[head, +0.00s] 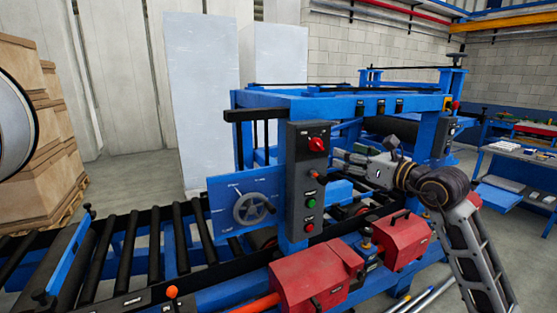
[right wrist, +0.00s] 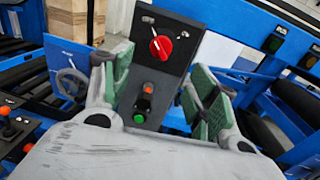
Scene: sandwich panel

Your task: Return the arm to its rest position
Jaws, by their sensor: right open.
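My right arm comes in from the right in the head view. Its gripper (head: 340,164) is just right of the dark control panel (head: 294,190), and I see a small gap between them. In the right wrist view the right gripper (right wrist: 161,76) is open and empty, its green-padded fingers apart in front of the panel (right wrist: 180,22). The panel's red rotary knob (right wrist: 162,46) shows beyond the fingertips, with a lit orange-red button (right wrist: 148,88) and a green button (right wrist: 139,118) below. My left gripper is not in view.
The blue machine frame (head: 270,98) stands close around my right gripper. A handwheel (head: 252,208) is left of the panel, above the roller conveyor (head: 122,252). Red motor housings (head: 312,284) sit below. Stacked boxes (head: 30,185) stand at far left, a blue workbench (head: 515,155) at right.

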